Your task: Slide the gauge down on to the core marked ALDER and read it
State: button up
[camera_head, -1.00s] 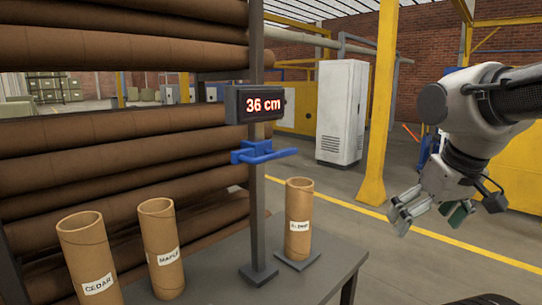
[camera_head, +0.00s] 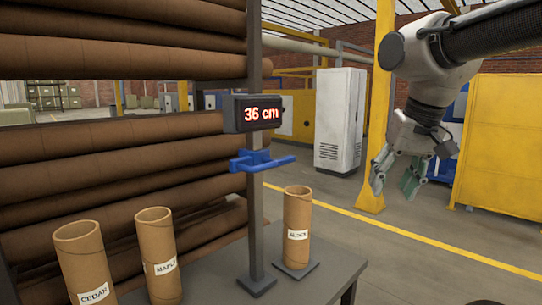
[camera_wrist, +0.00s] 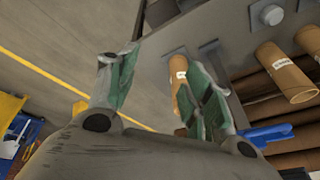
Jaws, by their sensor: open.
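The blue gauge slider (camera_head: 262,161) sits on a dark upright post (camera_head: 257,210), well above the table and below a display (camera_head: 252,113) that reads 36 cm. A brown cardboard core (camera_head: 297,220) stands upright on a small plate right of the post; its label is too small to read surely. The cores labelled CEDAR (camera_head: 82,258) and MAPLE (camera_head: 156,245) stand at the left. My gripper (camera_head: 393,182) is open and empty, in the air right of the post. In the wrist view, the slider (camera_wrist: 267,135) shows at the right, beyond the fingers.
The grey table (camera_head: 330,268) carries the post and cores. Large brown rolls (camera_head: 120,140) are stacked behind it. A white cabinet (camera_head: 340,115) and yellow column (camera_head: 378,120) stand farther back. The air between my gripper and the slider looks clear.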

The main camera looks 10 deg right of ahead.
jog(key=w+a+r+m, duration=0.1)
jog(key=w+a+r, duration=0.1)
jog(key=r, duration=0.1)
jog(key=w+a+r+m, duration=0.1)
jog(key=w+a+r, duration=0.2)
jog(key=w+a+r+m+g, duration=0.1)
jog(key=w+a+r, duration=0.1)
jog(key=a+r, duration=0.1)
jog(key=shift+w+a+r, duration=0.15)
jog(key=shift+w, duration=0.2)
jog(key=c, duration=0.7)
jog(key=w+a+r+m, duration=0.1)
jog(key=a+r, duration=0.1)
jog(key=a, duration=0.2)
jog(key=w+a+r+m, duration=0.2)
jog(key=a+r, duration=0.1)
jog(key=w+a+r+m+g, duration=0.1)
jog(key=a+r+m, duration=0.1)
jog(key=a, duration=0.2)
jog(key=shift+w+a+r+y, duration=0.25)
jog(key=shift+a+r+y, duration=0.05)
jog(key=shift+a+r, duration=0.05)
grip_shut()
send_near(271, 162)
jog(key=f, duration=0.4)
jog(key=w+f, duration=0.1)
jog(key=f, duration=0.2)
jog(key=shift+a, duration=0.4)
notch_tip(271, 162, down, 10)
